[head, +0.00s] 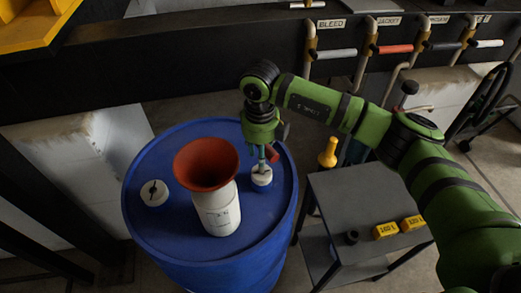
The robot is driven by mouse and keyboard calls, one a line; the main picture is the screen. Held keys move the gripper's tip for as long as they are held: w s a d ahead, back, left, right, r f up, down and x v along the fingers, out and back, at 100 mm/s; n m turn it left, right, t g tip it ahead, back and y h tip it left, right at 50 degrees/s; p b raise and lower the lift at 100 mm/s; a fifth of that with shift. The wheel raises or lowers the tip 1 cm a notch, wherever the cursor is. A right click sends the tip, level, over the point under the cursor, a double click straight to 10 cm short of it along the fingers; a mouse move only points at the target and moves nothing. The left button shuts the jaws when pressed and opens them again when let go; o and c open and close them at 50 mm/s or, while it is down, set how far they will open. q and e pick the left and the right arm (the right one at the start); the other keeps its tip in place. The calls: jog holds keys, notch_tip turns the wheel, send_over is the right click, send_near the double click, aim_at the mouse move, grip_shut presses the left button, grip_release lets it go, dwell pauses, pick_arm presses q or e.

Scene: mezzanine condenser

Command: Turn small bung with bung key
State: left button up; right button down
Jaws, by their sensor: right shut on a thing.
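The small bung (262,177) is a white round cap on the right side of the blue drum's top (250,237). My right gripper (263,148) points down just above it, shut on the bung key (262,163). The key's lower end meets the top of the bung; whether it is fully seated I cannot tell. A dark red piece shows beside the fingers; I cannot tell if it belongs to the key. A larger white bung (154,193) with a dark slot is at the drum's left. My left gripper is not in view.
A white container (218,211) with a red-brown funnel (206,164) stands mid-drum, close left of my gripper. A grey table (365,200) at right holds yellow blocks (385,231) and a black cup (351,238). A yellow object (328,152) stands behind it. Labelled valve levers (335,54) line the back.

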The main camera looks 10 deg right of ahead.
jog(key=shift+f+b, duration=0.6)
jog(key=shift+f, duration=0.2)
jog(key=shift+d+n+b, duration=0.2)
jog(key=shift+n+b, duration=1.9)
jog(key=shift+n, duration=0.4)
jog(key=n+b, duration=0.3)
jog(key=n, duration=0.2)
jog(key=shift+d+b, duration=0.15)
jog(key=shift+b, duration=0.2)
jog(key=n+b, duration=0.1)
jog(key=n, duration=0.1)
jog(key=n+b, duration=0.1)
jog(key=n, duration=0.2)
jog(key=shift+d+n+y+b, duration=0.2)
jog(key=shift+n+y+b, duration=0.1)
jog(key=shift+b, duration=0.1)
jog(key=shift+r, duration=0.1)
jog(key=shift+r+p, duration=1.5)
jog(key=shift+r, duration=1.05)
jog(key=shift+f, duration=0.1)
